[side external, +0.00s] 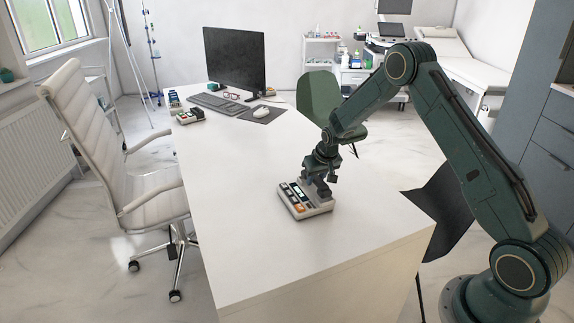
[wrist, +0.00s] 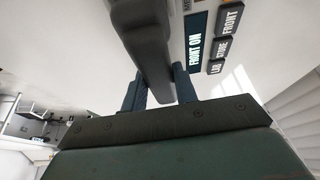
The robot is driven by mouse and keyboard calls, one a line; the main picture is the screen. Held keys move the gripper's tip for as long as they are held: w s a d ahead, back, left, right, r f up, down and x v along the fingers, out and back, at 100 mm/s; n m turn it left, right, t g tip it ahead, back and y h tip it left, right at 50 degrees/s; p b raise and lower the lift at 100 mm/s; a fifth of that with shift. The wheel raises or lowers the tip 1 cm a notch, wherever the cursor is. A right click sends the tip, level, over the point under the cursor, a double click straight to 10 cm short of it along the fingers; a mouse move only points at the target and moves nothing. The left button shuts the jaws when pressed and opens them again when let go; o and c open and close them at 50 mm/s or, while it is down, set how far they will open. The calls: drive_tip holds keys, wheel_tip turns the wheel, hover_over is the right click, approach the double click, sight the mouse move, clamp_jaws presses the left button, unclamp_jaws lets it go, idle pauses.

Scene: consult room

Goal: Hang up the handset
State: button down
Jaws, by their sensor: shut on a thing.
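The phone base (side external: 297,207) is a pale box with a dark display and coloured buttons, standing on the white desk towards its near end. In the wrist view its display (wrist: 195,40) reads "FRONT ON", with labelled buttons to the right. My gripper (side external: 320,181) is low over the right side of the base. In the wrist view my gripper (wrist: 160,82) has its two fingers on either side of the grey handset (wrist: 147,40) and is shut on it. The handset runs along the base, beside the display. I cannot tell whether it touches the cradle.
The white desk (side external: 245,215) is clear around the base. A monitor (side external: 235,58), keyboard (side external: 213,104), mouse (side external: 261,112) and a small device (side external: 190,116) stand at its far end. A white chair (side external: 105,140) is at the left and a green chair (side external: 318,97) behind.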

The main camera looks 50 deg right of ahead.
drive_tip(key=shift+f, duration=0.85)
idle(1.6)
drive_tip(key=c, duration=0.8)
unclamp_jaws()
drive_tip(key=shift+o, duration=0.2)
drive_tip(key=shift+r, duration=0.1)
drive_tip(key=shift+r, duration=3.35)
